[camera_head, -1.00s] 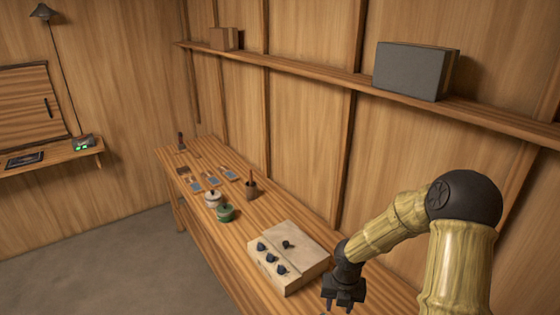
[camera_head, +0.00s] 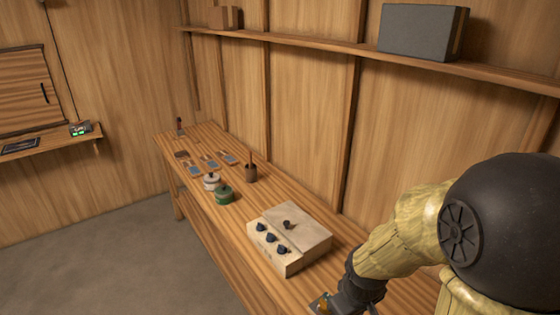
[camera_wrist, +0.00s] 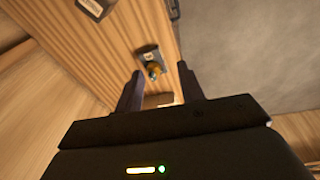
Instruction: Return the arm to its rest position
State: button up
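My arm's bamboo-like links and large dark joint fill the lower right of the head view. My gripper (camera_wrist: 160,71) shows in the wrist view with its two dark fingers spread apart. No object touches either finger there. In the head view my gripper is low over the near end of the wooden bench (camera_head: 212,243), partly cut off by the bottom edge.
A pale box with dark knobs (camera_head: 287,240) stands on the bench left of my arm. Behind it are a green pot (camera_head: 224,195), a white pot (camera_head: 211,182) and a brown cup (camera_head: 250,173). A wall shelf holds a grey box (camera_head: 422,32). Floor is open at left.

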jog(key=m, duration=0.2)
jog(key=s+m, duration=0.1)
jog(key=s+m+b, duration=0.1)
jog(key=m, duration=0.1)
jog(key=shift+a+m+t, duration=0.1)
jog(key=shift+m+t, duration=0.2)
jog(key=shift+w+r, duration=0.15)
jog(key=shift+r, duration=0.35)
